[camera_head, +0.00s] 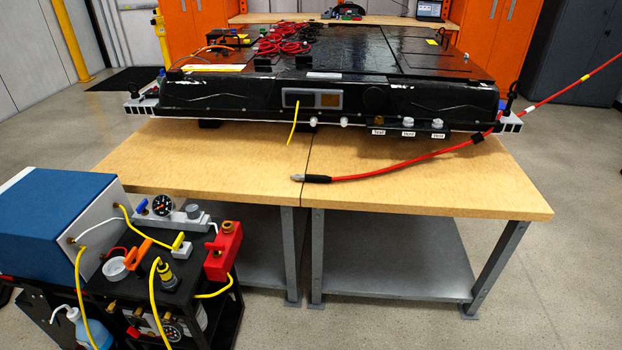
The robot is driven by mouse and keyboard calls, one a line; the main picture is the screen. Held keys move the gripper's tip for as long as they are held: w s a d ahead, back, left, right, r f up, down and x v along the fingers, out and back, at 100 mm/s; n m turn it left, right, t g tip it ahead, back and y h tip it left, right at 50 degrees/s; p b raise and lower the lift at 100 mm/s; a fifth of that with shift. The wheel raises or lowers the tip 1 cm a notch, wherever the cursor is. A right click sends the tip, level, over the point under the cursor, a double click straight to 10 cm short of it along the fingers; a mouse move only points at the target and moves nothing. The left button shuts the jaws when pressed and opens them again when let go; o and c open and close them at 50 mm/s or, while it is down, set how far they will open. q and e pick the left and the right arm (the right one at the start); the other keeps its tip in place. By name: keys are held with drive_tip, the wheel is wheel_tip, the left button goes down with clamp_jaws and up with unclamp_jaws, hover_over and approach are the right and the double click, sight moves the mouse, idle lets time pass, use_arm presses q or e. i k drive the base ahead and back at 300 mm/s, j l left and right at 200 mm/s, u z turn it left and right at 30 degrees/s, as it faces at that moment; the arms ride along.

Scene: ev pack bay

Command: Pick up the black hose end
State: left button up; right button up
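A red hose (400,163) lies across the wooden bench top and rises off to the upper right. Its near end has a black sleeve (318,179) and a grey metallic tip (297,178) pointing left. This black end rests on the bench in front of the battery pack, close to the seam between the two bench tops. A second black band (478,139) sits further along the hose at the pack's right corner. Neither of my grippers is in view.
The black battery pack (220,97) fills the back of the bench (200,165). A thin yellow hose (293,125) hangs from its front. At lower left stands a cart with a blue box (45,215), gauges and a red block (224,251). The bench around the black end is clear.

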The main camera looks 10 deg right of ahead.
sight(316, 178)
drive_tip(key=i+l+u, duration=0.15)
drive_tip(key=l, duration=0.25)
drive_tip(key=i+l+u, duration=0.15)
drive_tip(key=l, duration=0.3)
drive_tip(key=i+l+u, duration=0.2)
drive_tip(key=l, duration=0.25)
drive_tip(key=l+u, duration=0.15)
drive_tip(key=l, duration=0.3)
